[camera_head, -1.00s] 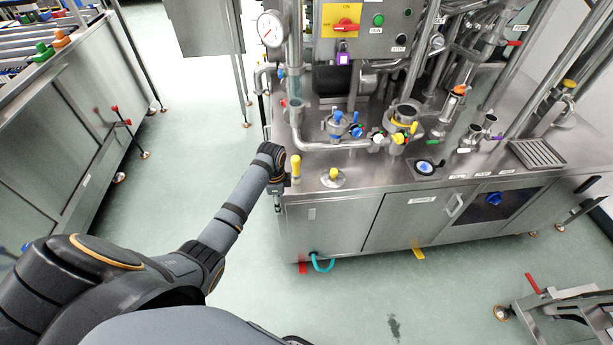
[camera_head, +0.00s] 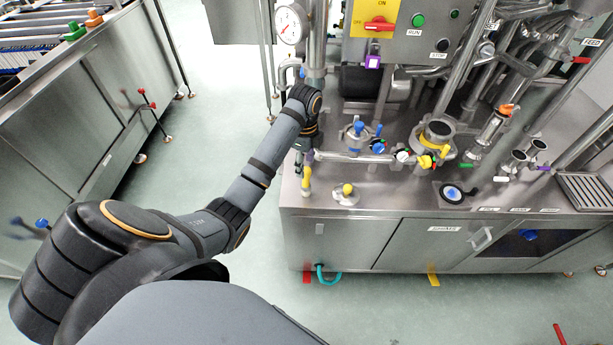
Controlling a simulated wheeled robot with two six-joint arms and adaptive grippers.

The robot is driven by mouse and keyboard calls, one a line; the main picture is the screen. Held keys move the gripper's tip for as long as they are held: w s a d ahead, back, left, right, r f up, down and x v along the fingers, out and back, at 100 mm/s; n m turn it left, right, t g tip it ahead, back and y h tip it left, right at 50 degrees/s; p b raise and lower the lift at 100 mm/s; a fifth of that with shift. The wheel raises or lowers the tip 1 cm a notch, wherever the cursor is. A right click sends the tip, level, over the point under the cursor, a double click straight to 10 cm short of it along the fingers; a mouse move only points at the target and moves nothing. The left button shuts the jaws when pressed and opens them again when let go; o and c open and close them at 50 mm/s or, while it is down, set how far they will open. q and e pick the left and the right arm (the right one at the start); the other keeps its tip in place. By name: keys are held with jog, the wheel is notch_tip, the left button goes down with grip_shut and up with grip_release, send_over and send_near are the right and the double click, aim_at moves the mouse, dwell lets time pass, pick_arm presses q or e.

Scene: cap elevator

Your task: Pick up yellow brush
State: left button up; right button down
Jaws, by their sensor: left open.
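A small upright yellow handle (camera_head: 306,180) stands at the front left corner of the steel machine's top. It looks like the yellow brush, but no bristles can be made out. My left arm comes in from the left, and its gripper (camera_head: 303,158) points down just above and behind the yellow handle in the picture. The left gripper is open; its fingers are small and partly unclear against the metal, and I cannot tell whether they touch the handle. My right gripper is not in view.
A yellow knob (camera_head: 347,189) on a round steel base sits right of the handle. A blue-topped valve (camera_head: 357,130), pipes and a pressure gauge (camera_head: 290,24) stand close behind. The steel cabinet (camera_head: 340,243) drops away in front.

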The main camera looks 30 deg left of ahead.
aim_at(306, 170)
pick_arm(q)
notch_tip(306, 170, down, 4)
jog(key=b, duration=0.2)
jog(key=shift+w+f+b, duration=0.1)
jog(key=shift+b, duration=0.3)
jog(key=shift+w+f+b, duration=0.15)
jog(key=shift+f+b, duration=0.65)
jog(key=shift+f, duration=0.05)
notch_tip(306, 170, down, 3)
jog(key=b, duration=0.2)
jog(key=shift+a+r+b, duration=0.1)
jog(key=shift+r+b, duration=0.1)
jog(key=shift+b, duration=0.1)
jog(key=shift+w+f+p, duration=0.1)
jog(key=shift+f+p, duration=0.3)
jog(key=shift+p, duration=0.05)
jog(key=shift+w+f, duration=0.1)
jog(key=shift+f, duration=0.15)
jog(key=shift+r, duration=0.1)
jog(key=shift+c, duration=0.3)
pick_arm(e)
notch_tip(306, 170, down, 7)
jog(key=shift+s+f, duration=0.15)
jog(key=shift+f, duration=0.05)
pick_arm(q)
jog(key=shift+c, duration=1.2)
grip_shut()
